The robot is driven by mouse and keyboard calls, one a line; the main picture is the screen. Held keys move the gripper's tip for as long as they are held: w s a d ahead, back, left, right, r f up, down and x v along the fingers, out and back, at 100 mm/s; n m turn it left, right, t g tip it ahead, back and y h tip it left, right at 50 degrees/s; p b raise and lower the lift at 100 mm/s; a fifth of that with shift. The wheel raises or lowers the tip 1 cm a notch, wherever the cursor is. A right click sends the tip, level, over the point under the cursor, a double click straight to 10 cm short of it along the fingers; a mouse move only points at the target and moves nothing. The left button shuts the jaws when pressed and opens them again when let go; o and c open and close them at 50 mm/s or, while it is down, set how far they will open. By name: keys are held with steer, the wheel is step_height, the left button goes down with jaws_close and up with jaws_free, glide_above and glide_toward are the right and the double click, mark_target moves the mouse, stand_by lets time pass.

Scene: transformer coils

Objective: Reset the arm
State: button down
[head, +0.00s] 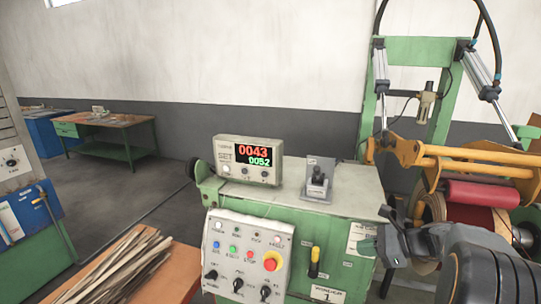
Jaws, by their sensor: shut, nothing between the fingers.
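My arm comes in from the lower right corner, with dark joints. My gripper (385,226) is at its left end, just right of the green winding machine's control cabinet (225,198). It is shut and empty. It shows small and from the side, in front of the machine's coil area. The gap between it and the cabinet is hard to judge.
A counter box (248,160) showing 0043 and 0052 stands on the cabinet near a small joystick (317,184). A button panel (246,258) is on the front. Wood strips (118,268) lie lower left. A red roller (482,194) and yellow arm (455,160) are at right.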

steer(key=s+a+f+n+g+h, duration=0.2)
steer(key=s+f+n+g+h, duration=0.15)
steer(key=s+n, duration=0.25)
steer(key=s+a+r+n+t+h, duration=0.2)
steer(key=s+a+r+n+h, duration=0.2)
steer(key=n, duration=1.1)
steer(key=s+a+h, duration=0.3)
steer(key=s+a, duration=0.2)
steer(key=s, duration=0.1)
steer(key=shift+n, duration=0.4)
